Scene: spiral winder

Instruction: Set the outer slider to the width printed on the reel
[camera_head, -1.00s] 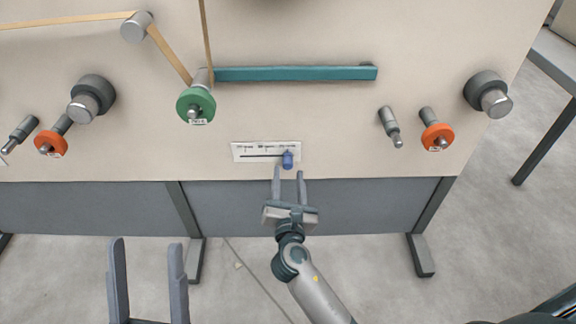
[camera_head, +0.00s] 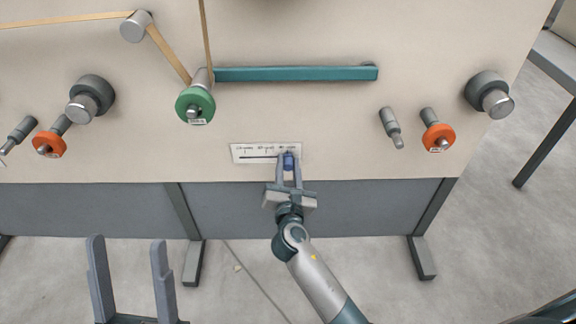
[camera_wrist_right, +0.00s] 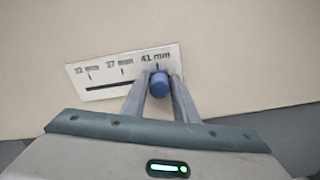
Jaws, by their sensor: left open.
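The outer slider is a blue knob (camera_head: 289,163) at the right end of the slot in a white scale plate (camera_head: 238,152). In the right wrist view, the knob (camera_wrist_right: 160,85) sits beneath the mark "41 mm" on the plate (camera_wrist_right: 100,90); "37 mm" is further left, and the leftmost mark is blurred. My right gripper (camera_head: 289,160) has one finger on each side of the knob and looks shut on it. A green reel (camera_head: 195,104) carries a small white label, too small to read. My left gripper (camera_head: 128,250) is open and empty, at the lower left.
A teal bar (camera_head: 297,73) runs across the panel above the scale plate. Orange rollers (camera_head: 49,144) (camera_head: 438,137) and grey knobs (camera_head: 92,97) (camera_head: 490,95) stick out at both sides. A tan band (camera_head: 172,55) runs to the green reel. The panel around the scale is clear.

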